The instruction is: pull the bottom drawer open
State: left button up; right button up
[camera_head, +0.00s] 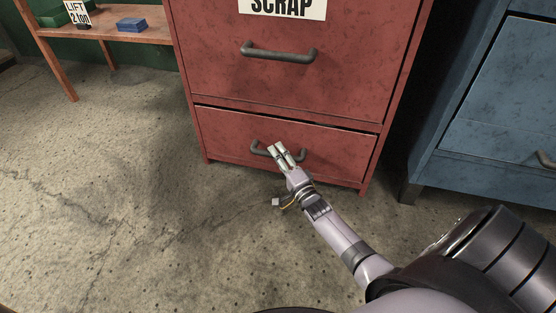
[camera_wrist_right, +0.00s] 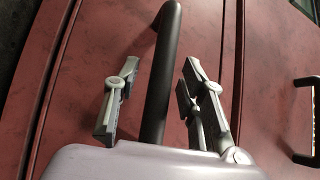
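The bottom drawer (camera_head: 225,135) is the lower red front of a metal cabinet; it looks closed, with a thin dark gap along its top edge. Its dark bar handle (camera_head: 259,149) is partly hidden behind my right gripper (camera_head: 280,148). In the right wrist view the handle (camera_wrist_right: 165,60) runs between the two fingers of the right gripper (camera_wrist_right: 156,92). The fingers are apart, with a visible gap to the bar on each side, so the gripper is open around it. My left gripper is not in view.
The upper red drawer (camera_head: 345,75) has its own handle (camera_head: 278,52) and a SCRAP label (camera_head: 283,8). A blue cabinet (camera_head: 500,100) stands to the right. A wooden shelf (camera_head: 110,35) with small boxes is at the upper left. The concrete floor (camera_head: 150,230) in front is clear.

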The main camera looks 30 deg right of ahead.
jog(key=shift+w, duration=0.25)
jog(key=shift+c, duration=0.6)
grip_shut()
